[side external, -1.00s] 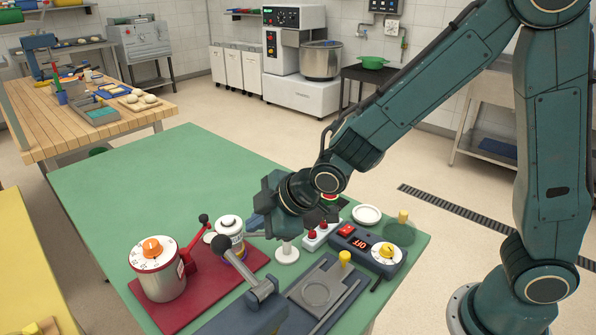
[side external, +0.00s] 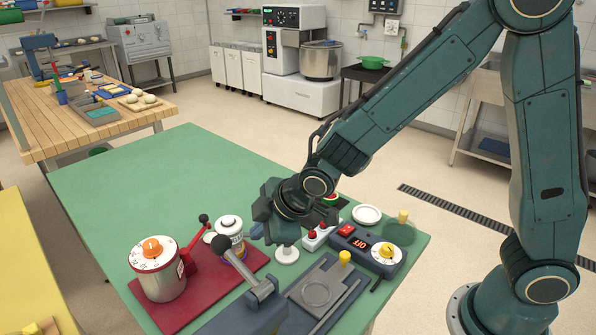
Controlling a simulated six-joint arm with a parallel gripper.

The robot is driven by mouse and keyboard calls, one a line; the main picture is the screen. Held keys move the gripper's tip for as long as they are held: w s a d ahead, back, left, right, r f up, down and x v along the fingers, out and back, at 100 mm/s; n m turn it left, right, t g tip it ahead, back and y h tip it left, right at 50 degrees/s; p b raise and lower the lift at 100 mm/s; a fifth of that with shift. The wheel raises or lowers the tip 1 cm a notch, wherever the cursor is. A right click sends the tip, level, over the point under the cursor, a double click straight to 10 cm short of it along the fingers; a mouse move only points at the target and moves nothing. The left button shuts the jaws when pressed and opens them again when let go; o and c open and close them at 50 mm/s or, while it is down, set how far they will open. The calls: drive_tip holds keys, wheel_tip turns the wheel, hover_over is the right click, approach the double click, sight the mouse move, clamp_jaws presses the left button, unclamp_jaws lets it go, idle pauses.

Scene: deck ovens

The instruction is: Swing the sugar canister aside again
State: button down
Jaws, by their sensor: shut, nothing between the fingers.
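Two canisters stand on a dark red board. The larger is a metal one (side external: 160,275) with a white lid and an orange knob. The smaller (side external: 230,240) is white with a purple band and stands behind it to the right. I cannot read either label to tell which holds sugar. A red lever with a black ball (side external: 203,218) rises between them. My gripper (side external: 258,230) is shut and empty just right of the smaller canister, pointing down and left. Its fingertips are partly hidden by its own body, and I cannot tell whether they touch the canister.
In front is a dark grey press with a black-knobbed handle (side external: 219,243). A white round stand (side external: 287,255) is close below my gripper. The green table (side external: 150,180) is clear at the back left.

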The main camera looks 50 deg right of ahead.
sight(239, 224)
drive_tip(key=x, duration=0.2)
drive_tip(key=w+x, duration=0.1)
drive_tip(key=x, duration=0.2)
drive_tip(key=d+x, duration=0.1)
drive_tip(key=x, duration=0.2)
drive_tip(key=shift+w+r, duration=0.25)
drive_tip(key=shift+w+d, duration=0.45)
drive_tip(key=shift+w, duration=0.55)
drive_tip(key=shift+w+d+m+h, duration=0.7)
drive_tip(key=shift+w+m+h, duration=0.2)
drive_tip(key=shift+m, duration=0.5)
drive_tip(key=w+d+m+g+h, duration=0.1)
drive_tip(key=w+d+m+h, duration=0.2)
drive_tip(key=d+m, duration=0.3)
drive_tip(key=shift+w+d+m+g+h, duration=0.15)
drive_tip(key=shift+d+m+g+h, duration=0.2)
drive_tip(key=shift+m+h, duration=0.6)
